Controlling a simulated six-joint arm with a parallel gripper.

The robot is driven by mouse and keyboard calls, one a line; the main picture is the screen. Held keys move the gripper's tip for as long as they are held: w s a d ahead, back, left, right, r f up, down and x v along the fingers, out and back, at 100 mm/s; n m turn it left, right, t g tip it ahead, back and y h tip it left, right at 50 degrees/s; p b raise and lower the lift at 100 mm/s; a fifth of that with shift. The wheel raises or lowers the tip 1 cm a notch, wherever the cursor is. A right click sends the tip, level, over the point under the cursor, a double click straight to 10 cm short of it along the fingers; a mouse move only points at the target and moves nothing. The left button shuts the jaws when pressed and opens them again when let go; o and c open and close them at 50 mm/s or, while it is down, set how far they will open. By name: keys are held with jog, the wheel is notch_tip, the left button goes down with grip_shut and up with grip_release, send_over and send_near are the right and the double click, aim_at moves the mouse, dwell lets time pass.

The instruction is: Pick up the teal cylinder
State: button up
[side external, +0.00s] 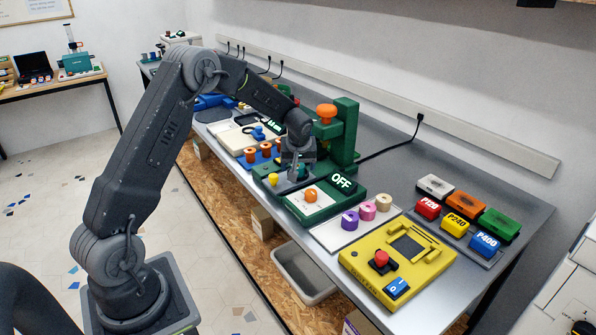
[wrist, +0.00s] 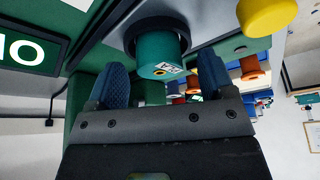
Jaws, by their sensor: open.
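The teal cylinder (wrist: 162,56) shows in the wrist view, with a small printed label on its end and a dark round collar behind it. My gripper (wrist: 161,64) is open, with one blue finger pad on each side of the cylinder in the picture. I cannot tell whether the pads overlap it in depth; no contact is visible. In the side view my gripper (side external: 297,167) points down at the green machine (side external: 343,140), close to its base. I cannot make out the cylinder for certain there.
A green upright with an orange knob (side external: 326,112) stands close behind my gripper. A yellow knob (wrist: 266,15) is near in the wrist view. Spools (side external: 367,210) and a yellow device (side external: 365,276) stand further right.

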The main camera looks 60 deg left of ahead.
jog(key=shift+a+f, duration=0.1)
jog(key=shift+f, duration=0.1)
jog(key=shift+c, duration=0.4)
jog(key=c, duration=0.9)
